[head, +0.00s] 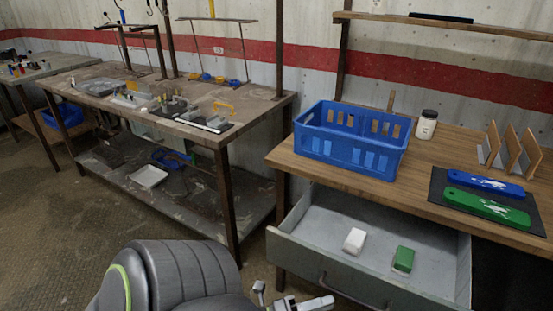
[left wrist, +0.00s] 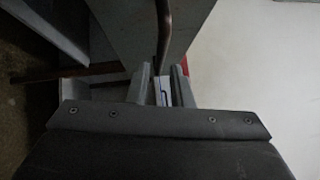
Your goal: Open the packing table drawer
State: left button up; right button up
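The packing table (head: 440,150) has a wooden top, and its grey drawer (head: 300,255) is pulled out under it, with the inside showing. A white item (head: 354,241) and a green item (head: 403,260) lie in the drawer. The curved drawer handle (head: 345,291) is on the front panel. My left gripper (head: 288,297) is at the bottom edge, just in front of the drawer and close to the handle, with its fingers apart. In the left wrist view the handle (left wrist: 163,35) reaches down toward the gap between the fingers (left wrist: 163,80); contact cannot be told. My right gripper is not in view.
A blue crate (head: 350,140), a white jar (head: 427,124), a wooden rack (head: 510,148) and a dark mat (head: 440,185) with blue and green tools stand on the tabletop. A workbench (head: 170,105) is to the left. Floor is free between it and the drawer.

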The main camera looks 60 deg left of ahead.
pick_arm(q)
jog(key=b+v, duration=0.1)
jog(key=v, duration=0.9)
jog(key=shift+s, duration=0.4)
jog(key=shift+a, duration=0.1)
